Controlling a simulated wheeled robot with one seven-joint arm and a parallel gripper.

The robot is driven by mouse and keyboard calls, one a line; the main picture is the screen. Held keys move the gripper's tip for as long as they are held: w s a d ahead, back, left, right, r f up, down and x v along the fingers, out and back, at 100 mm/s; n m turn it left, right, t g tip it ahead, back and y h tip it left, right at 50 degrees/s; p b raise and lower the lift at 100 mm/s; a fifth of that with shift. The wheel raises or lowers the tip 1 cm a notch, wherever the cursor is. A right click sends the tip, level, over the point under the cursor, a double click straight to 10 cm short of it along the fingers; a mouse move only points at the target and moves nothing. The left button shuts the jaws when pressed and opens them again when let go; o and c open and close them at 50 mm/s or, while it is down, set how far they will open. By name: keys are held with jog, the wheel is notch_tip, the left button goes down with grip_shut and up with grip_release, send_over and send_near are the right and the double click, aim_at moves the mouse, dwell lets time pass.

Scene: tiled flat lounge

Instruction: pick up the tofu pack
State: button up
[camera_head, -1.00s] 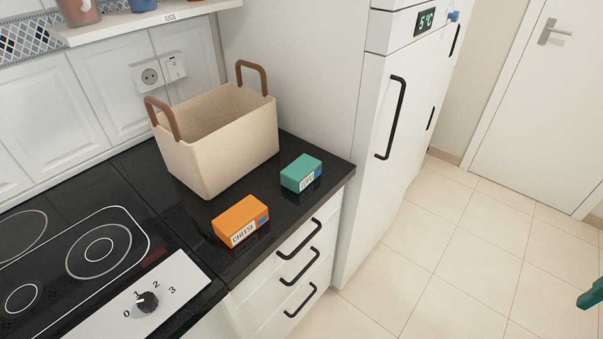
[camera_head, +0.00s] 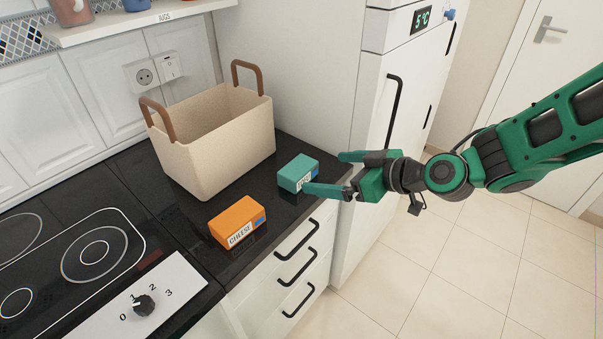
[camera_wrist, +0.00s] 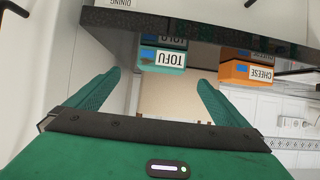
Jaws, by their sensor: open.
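The teal tofu pack (camera_head: 297,173) lies on the black counter near its right end. In the wrist view the tofu pack (camera_wrist: 162,58) shows its TOFU label, ahead of and between my two fingers. My gripper (camera_head: 327,173) is open and empty at the right end of the counter. Its near finger reaches in front of the tofu pack's label side and hides part of it; whether it touches cannot be told. In the wrist view my gripper (camera_wrist: 158,92) has its fingers wide apart.
An orange cheese pack (camera_head: 238,221) lies left and nearer on the counter (camera_head: 212,265). A beige basket (camera_head: 235,150) with brown handles stands behind both packs. A tall white fridge (camera_head: 370,120) rises beyond the counter's end. A cooktop (camera_head: 65,265) is at left.

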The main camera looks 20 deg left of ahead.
aim_at(302, 168)
jog(key=x, duration=0.4)
jog(key=shift+a+r, duration=0.1)
jog(key=shift+a, duration=0.4)
jog(key=shift+x, duration=3.2)
jog(key=shift+r, duration=0.1)
jog(key=c, duration=1.3)
